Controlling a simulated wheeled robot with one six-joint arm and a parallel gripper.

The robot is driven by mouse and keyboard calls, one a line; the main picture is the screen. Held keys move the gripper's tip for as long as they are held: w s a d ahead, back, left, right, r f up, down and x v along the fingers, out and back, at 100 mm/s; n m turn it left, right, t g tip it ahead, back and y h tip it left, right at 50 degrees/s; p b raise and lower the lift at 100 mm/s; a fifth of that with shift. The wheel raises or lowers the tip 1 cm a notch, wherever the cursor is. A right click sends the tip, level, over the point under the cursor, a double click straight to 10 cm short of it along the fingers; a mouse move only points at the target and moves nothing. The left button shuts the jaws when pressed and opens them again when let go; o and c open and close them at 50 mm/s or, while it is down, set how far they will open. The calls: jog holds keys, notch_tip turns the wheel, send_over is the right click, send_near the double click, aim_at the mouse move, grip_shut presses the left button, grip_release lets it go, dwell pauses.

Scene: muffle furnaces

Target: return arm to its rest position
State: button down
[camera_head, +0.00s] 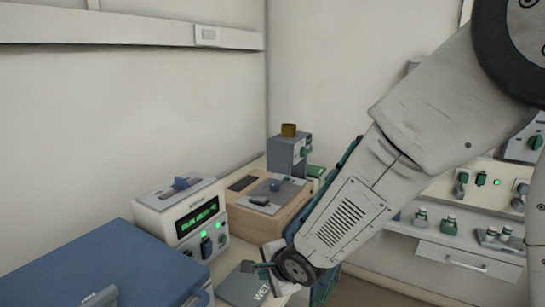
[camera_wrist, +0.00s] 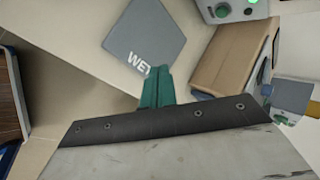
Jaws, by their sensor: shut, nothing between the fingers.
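My arm reaches from the upper right of the head view down to the bench at lower centre, bent at the wrist. My gripper (camera_head: 261,268) is partly hidden by the wrist there, above or beside a grey mat marked WET (camera_head: 240,290). In the wrist view the green fingers of my gripper (camera_wrist: 156,88) are together, with nothing seen between them. They overlap the near edge of the WET mat (camera_wrist: 145,30) in that picture. Whether they touch it, I cannot tell.
A white unit with a green display (camera_head: 153,203), a tan box (camera_head: 240,197) and a grey device with a brown cup (camera_head: 284,152) stand close behind. A blue case (camera_head: 90,258) is at lower left. Shelves with small items (camera_head: 455,252) lie right, behind my arm.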

jog(key=s+d+r+n+g+h, duration=0.1)
jog(key=s+d+r+n+h, duration=0.15)
jog(key=d+r, duration=0.5)
jog(key=s+d+r+n+h, duration=0.2)
jog(key=s+d+r+n, duration=0.15)
jog(key=d, duration=0.75)
jog(key=s+d+r+n+g, duration=0.2)
jog(key=s+d, duration=0.3)
jog(key=s, duration=0.4)
jog(key=s+d+r+n+g, duration=0.2)
jog(key=s+d+r+n, duration=0.2)
jog(key=s, duration=0.6)
jog(key=shift+s+d+r+n, duration=0.3)
jog(key=shift+d+r, duration=0.1)
jog(key=shift+r, duration=0.3)
jog(key=shift+h, duration=0.25)
dwell(3.3)
